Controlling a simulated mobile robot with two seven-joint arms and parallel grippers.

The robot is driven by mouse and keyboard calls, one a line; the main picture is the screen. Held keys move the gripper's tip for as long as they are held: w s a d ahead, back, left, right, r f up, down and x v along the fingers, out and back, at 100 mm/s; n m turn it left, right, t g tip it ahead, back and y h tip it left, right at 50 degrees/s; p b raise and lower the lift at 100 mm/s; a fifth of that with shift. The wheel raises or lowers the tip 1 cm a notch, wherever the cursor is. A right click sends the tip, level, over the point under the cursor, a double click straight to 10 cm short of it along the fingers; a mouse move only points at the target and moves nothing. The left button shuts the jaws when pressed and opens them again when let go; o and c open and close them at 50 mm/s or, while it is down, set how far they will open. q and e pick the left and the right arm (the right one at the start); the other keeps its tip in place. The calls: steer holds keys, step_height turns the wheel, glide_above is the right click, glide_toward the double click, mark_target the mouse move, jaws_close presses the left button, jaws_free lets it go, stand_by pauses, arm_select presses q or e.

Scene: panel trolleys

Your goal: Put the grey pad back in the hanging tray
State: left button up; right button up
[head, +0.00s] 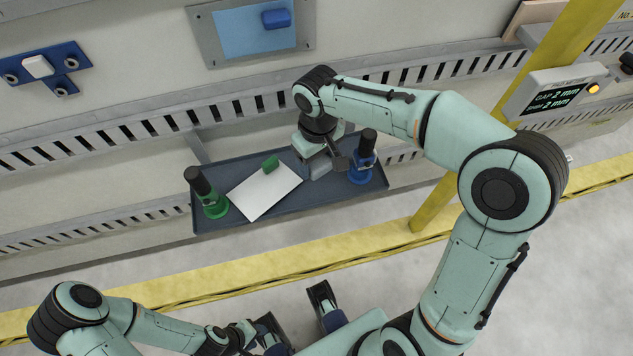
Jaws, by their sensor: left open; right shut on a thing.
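The hanging tray (285,214) is a long dark blue tray at the trolley's side in the middle of the head view. My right gripper (322,165) reaches over it from the right and is shut on the grey pad (319,170). The pad is between the white sheet and the blue-based tool, low over the tray; I cannot tell whether it touches the tray floor. The fingers partly cover it. My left gripper (296,318) is open and empty at the bottom of the view, well in front of the tray.
In the tray are a green-based tool (213,203), a white sheet (260,193) with a green pad (271,164), and a blue-based tool (362,163). A yellow post (437,203) with a gap display (555,95) stands right. A yellow floor strip (260,266) runs in front.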

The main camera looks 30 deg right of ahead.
mark_target(317, 189)
step_height(317, 189, down, 11)
steer(key=shift+r+b, duration=0.1)
steer(key=shift+b, duration=0.85)
steer(key=o, duration=0.9)
steer(key=shift+w, duration=0.1)
steer(key=shift+o, duration=0.2)
step_height(317, 189, up, 12)
steer(key=shift+r+p, duration=0.1)
steer(key=shift+p, duration=1.15)
